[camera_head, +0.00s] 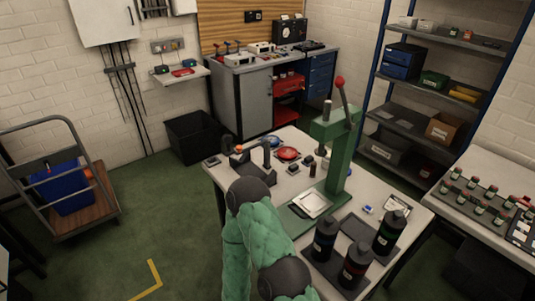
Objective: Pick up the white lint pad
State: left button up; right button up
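No white thing can be told for sure as the lint pad. A pale square piece (312,203) lies flat on the base of the green hand press (341,150), and a small white and blue item (369,209) lies to its right. One of my green-sleeved arms rises at the bottom centre, bent at a dark joint, and covers the table's near left part. I see no gripper fingers clearly on it, and no other arm shows.
The grey worktable (222,180) carries a dark arched device (262,150), red round dishes (288,153) and several black bottles in a dark tray (318,262). A side table (460,225) holds several small vials. A cart (100,205) stands left; the green floor between is open.

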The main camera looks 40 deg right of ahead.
aim_at(293, 169)
jog(key=i, duration=1)
jog(key=i+z, duration=0.1)
jog(key=i, duration=0.85)
jog(key=i+z, duration=0.1)
jog(key=z, duration=0.85)
jog(key=i+j+z, duration=0.1)
jog(key=z, duration=0.4)
jog(key=j+z, duration=0.15)
jog(key=z, duration=0.3)
